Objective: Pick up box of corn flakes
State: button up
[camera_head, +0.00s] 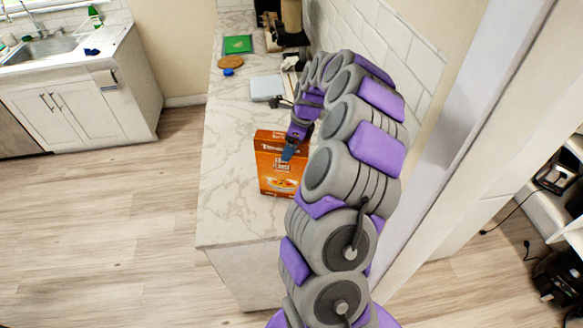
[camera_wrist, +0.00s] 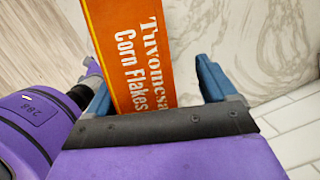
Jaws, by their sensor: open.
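The orange box of corn flakes (camera_head: 277,174) stands upright on the marble counter. In the wrist view the box (camera_wrist: 132,50), with white "Corn Flakes" lettering, lies between the two blue fingers of my gripper (camera_wrist: 158,88). The fingers are open, one on each side of the box, with a visible gap at the right finger. The left finger is close to the box edge; I cannot tell if it touches. In the head view my gripper (camera_head: 289,152) is at the upper part of the box, and my arm hides the box's right edge.
The marble counter (camera_head: 225,190) has bare room left of the box. Behind it are a grey flat object (camera_head: 266,87), a blue item (camera_head: 228,72), a brown round board (camera_head: 231,62) and a green item (camera_head: 238,44). A tiled wall (camera_head: 405,60) bounds the right side.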

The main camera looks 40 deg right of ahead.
aim_at(280, 150)
jog(key=a, duration=0.2)
jog(key=a+r, duration=0.1)
jog(key=a, duration=0.1)
jog(key=shift+a, duration=0.4)
jog(key=d, duration=0.2)
jog(key=d+f, duration=0.1)
jog(key=d, duration=0.1)
jog(key=shift+f, duration=0.2)
jog(key=a, duration=0.3)
jog(key=shift+a+r, duration=0.3)
jog(key=shift+r, duration=0.05)
jog(key=shift+c, duration=2.1)
jog(key=shift+d, duration=0.15)
jog(key=shift+c, duration=0.7)
jog(key=shift+s+d+f, duration=0.1)
jog(key=shift+d+f, duration=0.15)
jog(key=shift+d, duration=0.7)
jog(key=c, duration=0.3)
jog(key=shift+d, duration=0.3)
jog(key=shift+c, duration=1.4)
jog(key=shift+a+r, duration=0.1)
jog(key=shift+a, duration=0.75)
grip_shut()
